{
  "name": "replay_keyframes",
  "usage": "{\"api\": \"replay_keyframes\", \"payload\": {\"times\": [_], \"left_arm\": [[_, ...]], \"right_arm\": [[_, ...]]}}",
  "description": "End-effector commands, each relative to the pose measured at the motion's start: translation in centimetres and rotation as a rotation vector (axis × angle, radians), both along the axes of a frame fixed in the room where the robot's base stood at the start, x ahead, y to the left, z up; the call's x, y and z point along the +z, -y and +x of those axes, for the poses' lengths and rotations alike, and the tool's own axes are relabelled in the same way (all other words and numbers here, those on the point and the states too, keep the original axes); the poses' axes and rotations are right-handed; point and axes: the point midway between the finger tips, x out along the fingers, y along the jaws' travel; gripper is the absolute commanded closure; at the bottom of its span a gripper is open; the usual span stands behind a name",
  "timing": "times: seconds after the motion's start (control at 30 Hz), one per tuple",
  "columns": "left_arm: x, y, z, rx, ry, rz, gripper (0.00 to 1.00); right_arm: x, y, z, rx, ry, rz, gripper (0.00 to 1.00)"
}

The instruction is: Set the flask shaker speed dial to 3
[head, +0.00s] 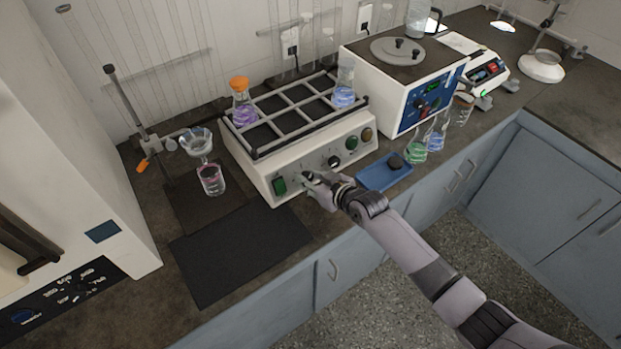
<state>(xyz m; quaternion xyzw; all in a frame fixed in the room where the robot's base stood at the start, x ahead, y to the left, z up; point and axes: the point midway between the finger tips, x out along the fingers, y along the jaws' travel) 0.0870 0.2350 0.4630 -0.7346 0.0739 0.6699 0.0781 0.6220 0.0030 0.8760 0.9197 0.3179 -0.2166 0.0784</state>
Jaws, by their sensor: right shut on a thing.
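The flask shaker (262,173) is a cream box with a rack of black and grey bars on top, standing on the dark counter in the head view. My right gripper (309,178) is at the front panel, just right of the green switch, shut on a dial there. My left gripper is not in view.
A flask with an orange cap (241,103) and a blue-liquid flask (344,92) stand in the rack. A blue tray (385,172) lies right of my gripper. A black mat (240,252) lies in front. Several flasks stand near the white-and-blue bath (398,98).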

Motion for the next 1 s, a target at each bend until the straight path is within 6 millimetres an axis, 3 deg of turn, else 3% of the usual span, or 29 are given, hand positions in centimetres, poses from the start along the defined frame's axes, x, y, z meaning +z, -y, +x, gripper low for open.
{"api": "replay_keyframes", "payload": {"times": [0.5,0.53,0.83,1.0], "left_arm": [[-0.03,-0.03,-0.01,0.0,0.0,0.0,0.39],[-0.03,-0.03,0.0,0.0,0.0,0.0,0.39],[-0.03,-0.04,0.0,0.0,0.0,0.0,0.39],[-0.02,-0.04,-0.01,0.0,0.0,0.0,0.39]], "right_arm": [[-0.28,0.01,-0.16,-0.006,-0.017,0.012,1.0],[-0.28,0.01,-0.16,-0.006,-0.017,0.012,0.72],[-0.13,0.01,-0.07,-0.006,-0.013,0.014,0.52],[-0.07,0.01,-0.04,-0.006,-0.012,0.014,0.52]]}}
